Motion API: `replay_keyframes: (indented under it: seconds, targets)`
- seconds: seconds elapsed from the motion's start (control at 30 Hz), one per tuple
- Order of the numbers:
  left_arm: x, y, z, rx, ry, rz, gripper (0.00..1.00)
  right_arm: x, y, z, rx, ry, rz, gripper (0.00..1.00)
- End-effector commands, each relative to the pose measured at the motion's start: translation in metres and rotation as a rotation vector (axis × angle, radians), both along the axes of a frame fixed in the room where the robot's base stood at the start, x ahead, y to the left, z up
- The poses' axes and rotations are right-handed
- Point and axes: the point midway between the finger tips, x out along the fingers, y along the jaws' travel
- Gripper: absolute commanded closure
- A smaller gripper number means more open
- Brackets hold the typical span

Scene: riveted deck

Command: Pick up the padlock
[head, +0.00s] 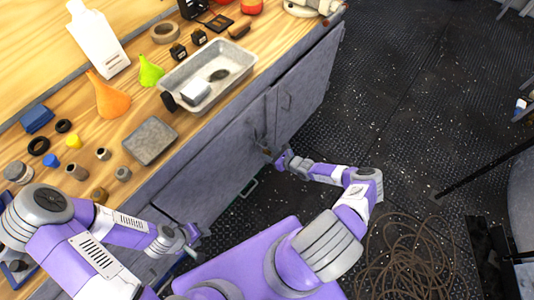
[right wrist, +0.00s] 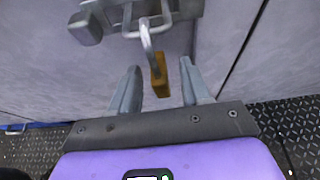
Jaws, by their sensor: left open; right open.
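The padlock (right wrist: 159,78) has a brass-yellow body and a grey shackle. In the right wrist view it hangs from a metal hasp (right wrist: 112,12) on the grey cabinet front. My right gripper (right wrist: 160,68) is open, with one finger on each side of the padlock body. In the head view my right gripper (head: 272,153) is at the cabinet doors, and the padlock is too small to make out there. My left gripper (head: 190,238) is low by the cabinet's near end, open and away from the padlock.
The wooden bench top (head: 215,105) above the cabinet holds a metal tray (head: 240,62), an orange funnel (head: 108,98), a white bottle (head: 98,40) and several small parts. A coiled cable (head: 410,260) lies on the dark floor at right.

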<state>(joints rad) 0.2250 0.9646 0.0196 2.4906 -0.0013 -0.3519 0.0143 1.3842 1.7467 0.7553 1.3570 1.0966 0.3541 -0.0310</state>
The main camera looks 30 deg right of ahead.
Motion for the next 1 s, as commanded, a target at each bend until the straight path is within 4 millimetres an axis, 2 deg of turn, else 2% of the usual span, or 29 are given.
replay_keyframes:
  seconds: [0.17, 0.47, 0.8, 1.0]
  targets:
    - [0.0, 0.0, 0.001, 0.0, 0.0, 0.0, 0.57, 0.0, 0.0, 0.001, 0.0, 0.0, 0.0, 0.55]
    - [0.0, 0.0, 0.001, 0.0, 0.0, 0.0, 0.57, 0.0, 0.0, 0.001, 0.0, 0.001, 0.0, 1.0]
    - [0.0, 0.0, 0.002, 0.0, 0.0, 0.0, 0.57, 0.0, 0.0, 0.002, 0.0, 0.0, 0.0, 1.0]
    - [0.0, 0.0, 0.01, 0.0, 0.0, 0.0, 0.57, 0.0, 0.0, 0.013, 0.0, 0.0, 0.0, 1.0]
